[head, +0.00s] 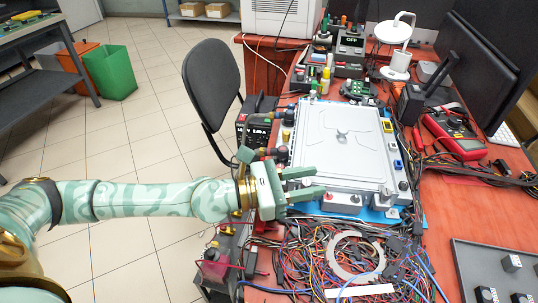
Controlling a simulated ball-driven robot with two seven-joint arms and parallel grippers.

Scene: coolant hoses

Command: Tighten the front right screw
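A flat grey metal case (335,120) with a raised lid lies on a blue mat (375,213) on the red workbench. Small fittings sit along its right edge, and a dark round one (403,186) is at its near right corner. I cannot tell which of these is the front right screw. My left gripper (317,180) reaches in from the left at the near left part of the case. Its two green fingers are apart with nothing visible between them. I cannot tell whether they touch the case. My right gripper is not in view.
Tangled wires and a pale ring (356,262) cover the bench in front of the case. A red multimeter (455,135) and monitors stand to the right. A grey tray (470,262) with small blocks is at the near right. A black chair (212,88) stands left of the bench.

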